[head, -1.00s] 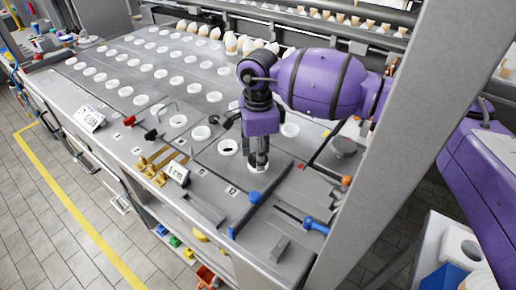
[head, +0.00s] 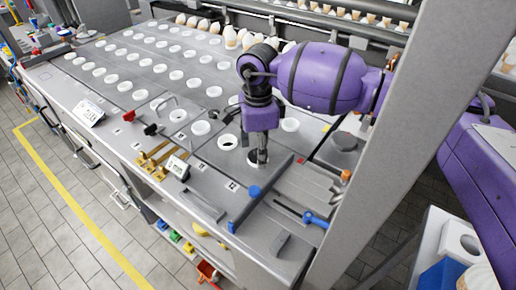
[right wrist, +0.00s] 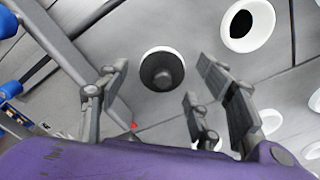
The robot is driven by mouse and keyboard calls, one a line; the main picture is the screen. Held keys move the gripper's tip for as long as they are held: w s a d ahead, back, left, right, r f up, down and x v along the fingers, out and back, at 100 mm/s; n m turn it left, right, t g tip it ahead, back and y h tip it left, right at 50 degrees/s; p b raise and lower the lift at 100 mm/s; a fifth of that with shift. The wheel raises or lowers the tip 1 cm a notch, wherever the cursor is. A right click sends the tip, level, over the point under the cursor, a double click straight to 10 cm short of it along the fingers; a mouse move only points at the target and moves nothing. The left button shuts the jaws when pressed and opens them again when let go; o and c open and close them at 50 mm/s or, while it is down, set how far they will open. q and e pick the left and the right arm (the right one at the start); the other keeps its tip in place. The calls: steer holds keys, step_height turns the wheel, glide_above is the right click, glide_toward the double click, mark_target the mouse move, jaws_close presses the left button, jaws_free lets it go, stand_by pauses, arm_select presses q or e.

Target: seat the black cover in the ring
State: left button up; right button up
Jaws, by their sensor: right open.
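The black cover (right wrist: 162,72) is a dark round piece with a raised knob in its middle. In the right wrist view it sits inside a white ring (right wrist: 163,50), whose rim shows as a thin crescent on the far side. Whether it lies fully flat I cannot tell. In the head view the black cover (head: 252,157) shows as a dark patch beside the fingers. My right gripper (head: 262,157) points down over it. In the wrist view its fingers (right wrist: 160,92) are spread wide, apart from the cover, and hold nothing. My left gripper is out of view.
An open white ring (head: 228,142) lies left of the gripper, and another (head: 290,125) behind it. Several more rings fill the grey bench to the left.

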step_height(320, 180, up, 12)
stand_by(0.5)
stand_by(0.5)
